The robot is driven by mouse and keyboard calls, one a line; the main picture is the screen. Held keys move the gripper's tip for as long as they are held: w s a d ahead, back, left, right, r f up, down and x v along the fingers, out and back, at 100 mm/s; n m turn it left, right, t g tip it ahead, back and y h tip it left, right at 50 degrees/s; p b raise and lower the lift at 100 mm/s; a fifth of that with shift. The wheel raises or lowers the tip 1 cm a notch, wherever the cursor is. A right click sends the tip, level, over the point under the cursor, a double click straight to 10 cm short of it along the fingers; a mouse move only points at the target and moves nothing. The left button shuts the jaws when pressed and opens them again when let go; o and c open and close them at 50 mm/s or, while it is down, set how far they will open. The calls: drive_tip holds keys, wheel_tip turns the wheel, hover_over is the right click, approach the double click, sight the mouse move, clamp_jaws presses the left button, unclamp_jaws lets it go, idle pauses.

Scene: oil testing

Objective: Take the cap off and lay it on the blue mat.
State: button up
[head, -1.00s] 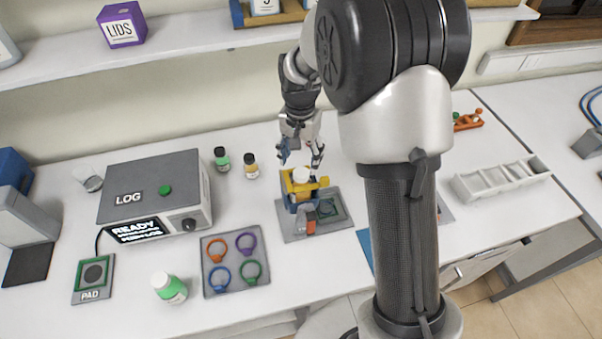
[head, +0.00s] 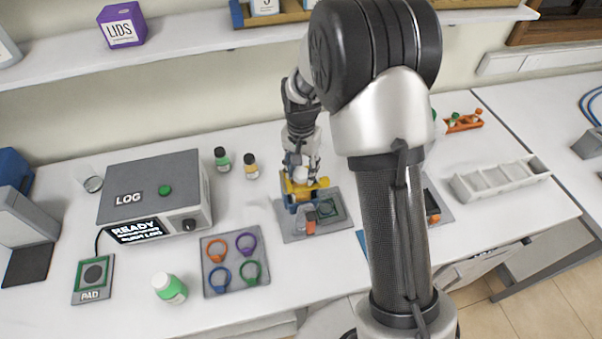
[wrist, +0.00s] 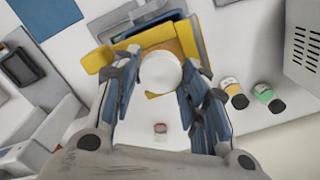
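A round white cap (head: 301,174) sits in a yellow and blue holder (head: 291,194) on a grey tray (head: 290,232). The bottle under the cap is hidden. My gripper (head: 300,166) points down over the cap. In the wrist view, the fingers of my gripper (wrist: 157,66) stand open on both sides of the cap (wrist: 160,74), with a narrow gap visible at least on the left. The blue mat (head: 361,241) is mostly hidden behind my arm in the head view; a blue patch, seemingly the mat, shows in the wrist view (wrist: 28,42).
Two small bottles, green-labelled (head: 222,159) and yellow-labelled (head: 251,167), stand behind the tray. A grey tray of coloured rings (head: 235,287) and a LOG box (head: 150,190) lie left. A white rack (head: 500,181) stands right. My arm hides the table's middle right.

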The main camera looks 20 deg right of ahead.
drive_tip(key=shift+c, duration=1.3)
drive_tip(key=shift+r, duration=0.15)
